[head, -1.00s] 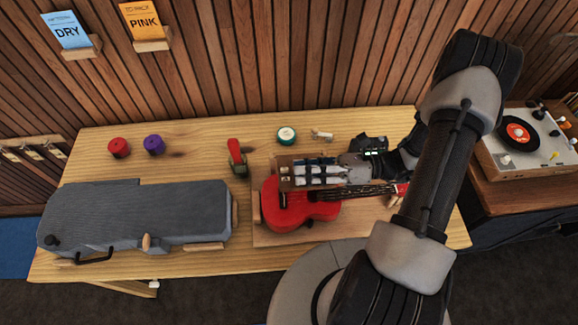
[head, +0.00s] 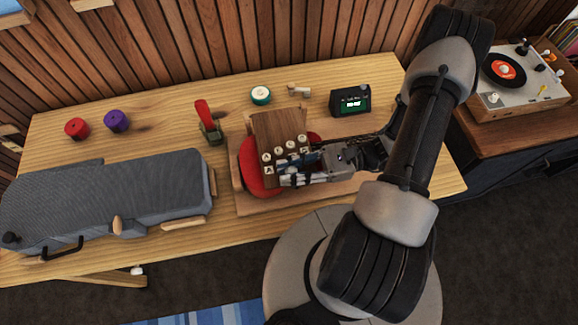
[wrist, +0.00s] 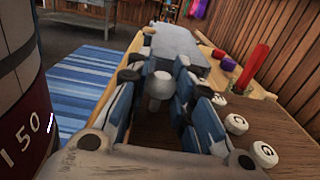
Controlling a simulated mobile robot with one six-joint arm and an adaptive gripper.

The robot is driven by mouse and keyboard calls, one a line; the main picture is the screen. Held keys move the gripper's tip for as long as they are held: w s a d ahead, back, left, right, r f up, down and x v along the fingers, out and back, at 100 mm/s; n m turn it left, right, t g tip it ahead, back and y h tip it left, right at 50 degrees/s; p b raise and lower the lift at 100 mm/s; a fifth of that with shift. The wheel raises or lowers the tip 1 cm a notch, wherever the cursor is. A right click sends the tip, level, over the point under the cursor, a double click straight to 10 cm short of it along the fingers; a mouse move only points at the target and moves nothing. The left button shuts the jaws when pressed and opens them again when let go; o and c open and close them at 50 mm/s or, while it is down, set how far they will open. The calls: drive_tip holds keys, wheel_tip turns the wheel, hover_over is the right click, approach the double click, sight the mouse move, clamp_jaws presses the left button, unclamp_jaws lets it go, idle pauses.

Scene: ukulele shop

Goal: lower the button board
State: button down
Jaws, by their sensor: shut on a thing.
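The button board (head: 279,128) is a brown wooden board with a row of white lettered buttons along its near edge. It is over the body of the red ukulele (head: 256,178), hiding much of it. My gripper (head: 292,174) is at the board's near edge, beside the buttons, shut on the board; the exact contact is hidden. In the wrist view my blue-padded fingers (wrist: 160,100) have a pale round knob between them. The board (wrist: 285,150) with its C and G buttons lies right of the fingers there. I cannot tell whether the board touches the ukulele.
A wooden tray (head: 245,206) holds the ukulele on the table. A grey case (head: 110,200) lies left. A red-handled clamp (head: 208,125), red (head: 77,128) and purple (head: 117,121) spools, a green-rimmed round tin (head: 261,95) and a small black tuner (head: 351,101) stand nearby.

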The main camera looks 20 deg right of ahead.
drive_tip(key=shift+d+f, duration=0.1)
drive_tip(key=shift+f, duration=0.2)
drive_tip(key=c, duration=1.5)
unclamp_jaws()
drive_tip(key=shift+d, duration=0.1)
drive_tip(key=shift+o, duration=0.9)
drive_tip(key=shift+r, duration=0.1)
drive_tip(key=s+d, duration=0.2)
drive_tip(key=d, duration=0.9)
drive_tip(key=shift+s+d, duration=0.25)
drive_tip(key=shift+d, duration=0.1)
